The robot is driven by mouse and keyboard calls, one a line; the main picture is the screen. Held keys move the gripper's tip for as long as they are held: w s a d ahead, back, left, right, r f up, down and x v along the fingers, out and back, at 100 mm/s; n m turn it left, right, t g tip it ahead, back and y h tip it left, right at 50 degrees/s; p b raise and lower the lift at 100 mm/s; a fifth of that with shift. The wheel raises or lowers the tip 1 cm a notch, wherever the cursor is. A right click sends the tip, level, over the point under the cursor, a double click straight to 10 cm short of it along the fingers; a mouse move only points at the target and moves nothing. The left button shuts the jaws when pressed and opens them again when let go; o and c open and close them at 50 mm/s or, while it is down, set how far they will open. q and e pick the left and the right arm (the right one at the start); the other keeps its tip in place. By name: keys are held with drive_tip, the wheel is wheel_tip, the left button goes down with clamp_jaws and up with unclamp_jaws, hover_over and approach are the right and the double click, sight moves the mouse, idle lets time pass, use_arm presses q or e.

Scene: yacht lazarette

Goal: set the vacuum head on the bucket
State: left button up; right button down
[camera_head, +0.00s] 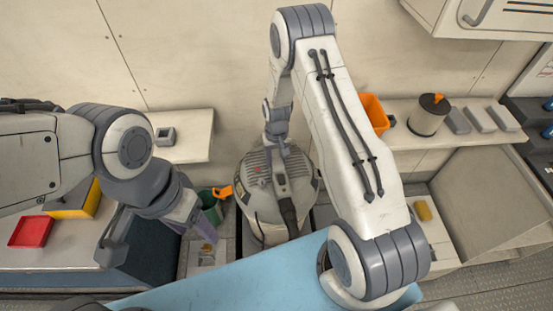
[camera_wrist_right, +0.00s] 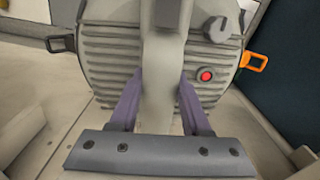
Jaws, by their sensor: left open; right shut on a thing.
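The vacuum head (camera_head: 250,180) is a grey ribbed dome with a red button and a raised handle, at the centre of the head view. It also fills the top of the right wrist view (camera_wrist_right: 110,65). My right gripper (camera_head: 277,150) is shut on the head's handle, with a purple finger on each side of it in the wrist view (camera_wrist_right: 158,105). The pale bucket (camera_head: 265,236) shows below the head, mostly hidden by it. I cannot tell whether the head touches its rim all round. My left gripper (camera_head: 160,238) is open and empty, left of the bucket.
A green container (camera_head: 211,207) stands close left of the bucket. A red tray (camera_head: 31,231) and a yellow box (camera_head: 76,202) lie at left. An orange bin (camera_head: 373,113) sits on the right shelf. A blue surface (camera_head: 215,281) lies in front.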

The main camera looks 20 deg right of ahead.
drive_tip(key=shift+w+f+b, duration=0.1)
drive_tip(key=shift+f+b, duration=0.3)
drive_tip(key=shift+f, duration=0.05)
idle(0.8)
